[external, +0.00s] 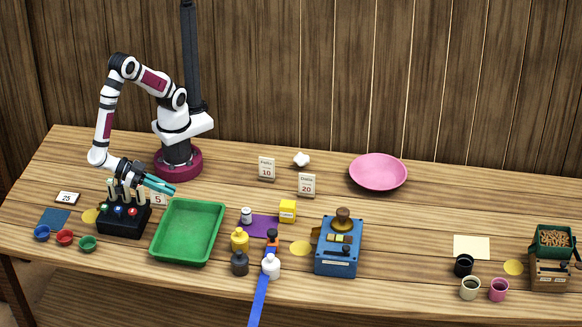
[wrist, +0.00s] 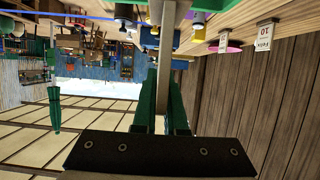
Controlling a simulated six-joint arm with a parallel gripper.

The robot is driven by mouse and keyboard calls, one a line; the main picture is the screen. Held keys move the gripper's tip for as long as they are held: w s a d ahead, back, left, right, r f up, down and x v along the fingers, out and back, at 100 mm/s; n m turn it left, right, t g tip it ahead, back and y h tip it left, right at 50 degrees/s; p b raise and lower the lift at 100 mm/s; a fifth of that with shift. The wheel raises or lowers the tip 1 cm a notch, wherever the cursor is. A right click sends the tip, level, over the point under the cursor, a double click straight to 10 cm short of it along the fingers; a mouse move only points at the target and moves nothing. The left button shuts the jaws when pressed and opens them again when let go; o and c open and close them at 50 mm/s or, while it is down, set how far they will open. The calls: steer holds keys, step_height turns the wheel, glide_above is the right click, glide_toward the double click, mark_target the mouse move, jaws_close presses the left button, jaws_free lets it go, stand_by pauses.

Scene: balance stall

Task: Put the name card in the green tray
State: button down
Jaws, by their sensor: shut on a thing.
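The name card (external: 159,200), pale with a 5 on it, hangs under my gripper (external: 168,189), its upper part hidden by the fingers. My gripper is shut on a pale, narrow slab that fits this card seen edge-on; it also shows in the wrist view (wrist: 164,70) between my green fingers (wrist: 161,105). Whether its lower edge touches the table cannot be told. The green tray (external: 157,250) lies empty just right of and in front of the card.
A black rack (external: 122,223) with several upright tools stands left of the tray, close under my wrist. Bottles, including a yellow one (external: 240,241), stand right of the tray. Cards 10 (external: 267,168) and 20 (external: 307,184) stand behind; card 25 (external: 68,198) is far left.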

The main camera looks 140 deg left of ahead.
steer(key=w+a+f, duration=0.2)
steer(key=f, duration=0.1)
steer(key=w+a+f, duration=0.3)
steer(key=f, duration=0.1)
steer(key=w+a+f, duration=0.2)
steer(key=w+f, duration=0.1)
steer(key=shift+a+f, duration=0.2)
steer(key=shift+a, duration=0.2)
steer(key=shift+f, duration=0.25)
steer(key=c, duration=1)
jaws_free()
steer(key=shift+f, duration=0.1)
